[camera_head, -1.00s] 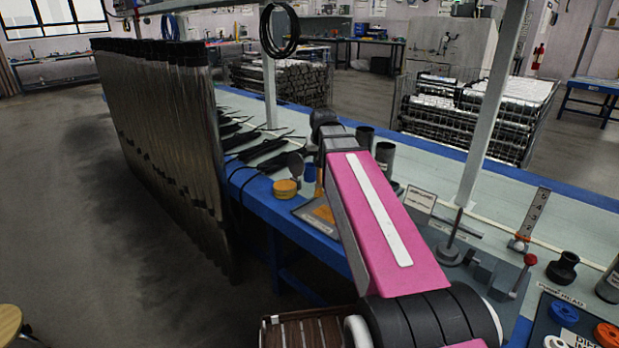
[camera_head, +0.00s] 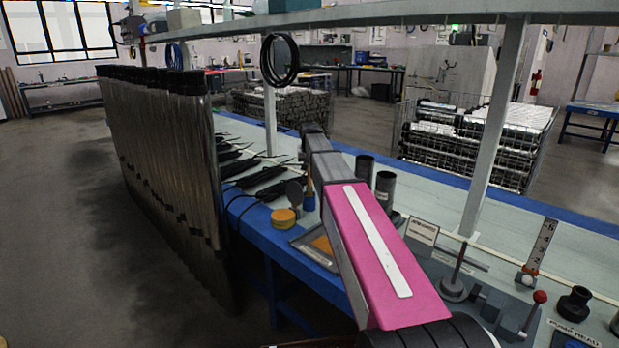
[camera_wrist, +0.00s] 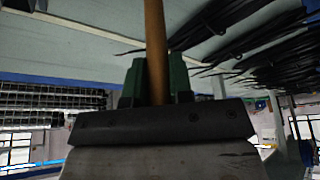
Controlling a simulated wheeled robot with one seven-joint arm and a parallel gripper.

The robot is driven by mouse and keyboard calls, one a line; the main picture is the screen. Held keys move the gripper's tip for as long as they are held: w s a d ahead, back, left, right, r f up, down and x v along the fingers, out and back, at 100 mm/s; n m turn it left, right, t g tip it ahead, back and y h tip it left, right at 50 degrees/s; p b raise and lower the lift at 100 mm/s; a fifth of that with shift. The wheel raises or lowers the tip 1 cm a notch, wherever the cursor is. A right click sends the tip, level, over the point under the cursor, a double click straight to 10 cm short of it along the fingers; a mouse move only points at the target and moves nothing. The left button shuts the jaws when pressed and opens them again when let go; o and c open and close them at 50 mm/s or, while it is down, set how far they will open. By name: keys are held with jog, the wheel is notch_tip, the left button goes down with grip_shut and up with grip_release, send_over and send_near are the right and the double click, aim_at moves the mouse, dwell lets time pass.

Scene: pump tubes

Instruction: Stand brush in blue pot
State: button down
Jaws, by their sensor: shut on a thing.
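The brush has a brown wooden handle (camera_wrist: 155,40), which runs between the green fingers of my gripper (camera_wrist: 155,82) in the wrist view. My gripper is shut on it. In the head view an orange-brown part of the brush (camera_head: 309,176) shows upright beside my grey arm link. The small blue pot (camera_head: 309,202) stands on the bench directly below it in the picture. The brush's lower end meets the pot's top there, but I cannot tell whether it is inside or behind it. My gripper is hidden behind my arm in the head view.
A yellow tin (camera_head: 284,218) and a dark round disc (camera_head: 294,192) stand left of the pot. Two dark tubes (camera_head: 364,168) stand to the right. A tray with an orange patch (camera_head: 322,243) lies in front. Black tools (camera_head: 262,176) lie behind.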

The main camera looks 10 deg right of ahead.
jog(key=shift+f, duration=2.05)
jog(key=shift+f, duration=0.15)
jog(key=c, duration=1)
grip_release()
jog(key=v, duration=1.2)
